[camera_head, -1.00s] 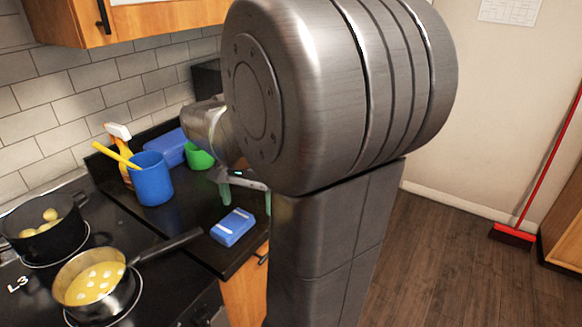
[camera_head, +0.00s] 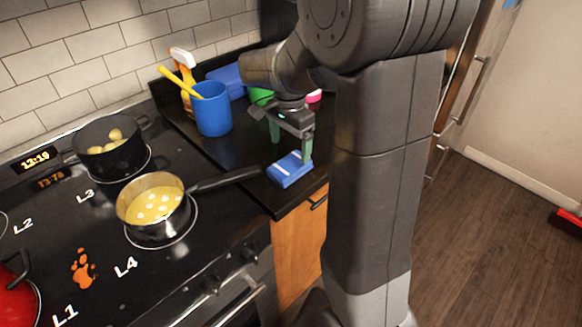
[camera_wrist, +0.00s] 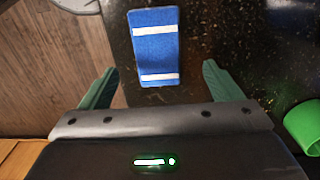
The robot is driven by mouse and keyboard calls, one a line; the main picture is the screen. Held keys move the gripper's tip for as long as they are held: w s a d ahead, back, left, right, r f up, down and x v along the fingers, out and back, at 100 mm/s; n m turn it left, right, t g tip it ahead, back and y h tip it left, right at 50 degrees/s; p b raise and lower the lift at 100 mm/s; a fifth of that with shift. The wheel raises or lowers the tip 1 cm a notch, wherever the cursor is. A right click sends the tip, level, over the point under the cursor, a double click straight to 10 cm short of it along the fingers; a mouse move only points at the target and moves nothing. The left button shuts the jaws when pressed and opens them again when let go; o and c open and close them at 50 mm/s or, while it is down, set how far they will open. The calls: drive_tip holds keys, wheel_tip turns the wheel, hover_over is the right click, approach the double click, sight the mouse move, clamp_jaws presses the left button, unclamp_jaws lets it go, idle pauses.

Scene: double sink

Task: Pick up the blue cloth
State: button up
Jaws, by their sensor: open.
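The blue cloth (camera_head: 285,172) is a folded, block-like piece with white stripes. It lies on the dark counter near the front edge, right of the stove. My gripper (camera_head: 291,150) points down above it with green fingers spread apart and nothing between them. In the wrist view the cloth (camera_wrist: 155,50) lies ahead of the open gripper (camera_wrist: 161,70), roughly centred between the fingertips. I cannot tell the exact height of the fingertips over the cloth.
A pan of yellow food (camera_head: 157,203) stands on the stove, its handle (camera_head: 225,180) reaching toward the cloth. A blue mug (camera_head: 212,112) with a yellow utensil and a spray bottle (camera_head: 182,68) stand behind. A green bowl (camera_wrist: 305,125) is at the wrist view's right.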

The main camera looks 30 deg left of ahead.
sight(291, 163)
drive_tip(key=shift+s+d+f, duration=0.1)
drive_tip(key=shift+s+f, duration=0.05)
drive_tip(key=shift+f, duration=2.6)
drive_tip(key=c, duration=1.1)
drive_tip(key=shift+o, duration=0.2)
wheel_tip(291, 163, up, 10)
drive_tip(key=shift+o, duration=0.4)
